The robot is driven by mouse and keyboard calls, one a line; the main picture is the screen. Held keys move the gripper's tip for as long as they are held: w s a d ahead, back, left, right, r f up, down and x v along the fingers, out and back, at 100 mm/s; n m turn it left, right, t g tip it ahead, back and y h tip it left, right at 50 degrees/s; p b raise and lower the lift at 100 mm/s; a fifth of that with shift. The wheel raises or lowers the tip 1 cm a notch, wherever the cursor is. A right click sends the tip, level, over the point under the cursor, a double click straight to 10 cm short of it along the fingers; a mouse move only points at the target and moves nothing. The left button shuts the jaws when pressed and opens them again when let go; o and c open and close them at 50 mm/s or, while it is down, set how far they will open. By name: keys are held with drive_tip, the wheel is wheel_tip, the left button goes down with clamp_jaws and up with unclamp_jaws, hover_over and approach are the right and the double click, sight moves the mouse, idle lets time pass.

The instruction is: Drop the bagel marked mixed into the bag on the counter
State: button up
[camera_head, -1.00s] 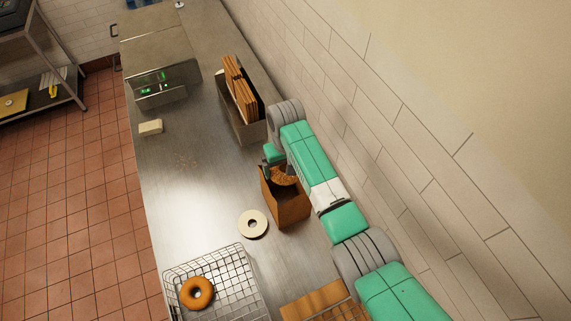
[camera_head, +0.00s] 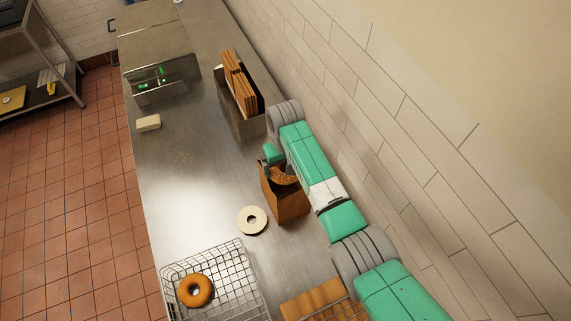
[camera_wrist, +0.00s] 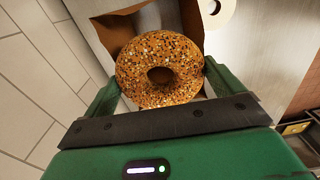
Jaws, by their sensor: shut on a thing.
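A seeded bagel (camera_wrist: 160,68) is held between the two fingers of my gripper (camera_wrist: 160,90) in the wrist view. It has a mix of dark and pale seeds. An open brown paper bag (camera_head: 292,205) stands upright on the steel counter. In the head view the bagel (camera_head: 283,175) shows at the bag's mouth, and my gripper (camera_head: 275,165) is there with it, partly hidden by the arm. The bag's opening (camera_wrist: 118,32) lies behind the bagel in the wrist view. How deep the bagel sits cannot be told.
A pale ring (camera_head: 252,221) lies left of the bag. A wire basket (camera_head: 222,250) with a plain bagel (camera_head: 196,291) is at the front. A holder (camera_head: 243,122) with folded bags stands behind. A small pale block (camera_head: 149,123) lies at left; the counter's middle is clear.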

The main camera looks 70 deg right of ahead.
idle(0.3)
drive_tip(key=o, duration=0.7)
drive_tip(key=shift+r, duration=0.1)
wheel_tip(320, 180, up, 8)
drive_tip(key=p, duration=0.5)
idle(0.7)
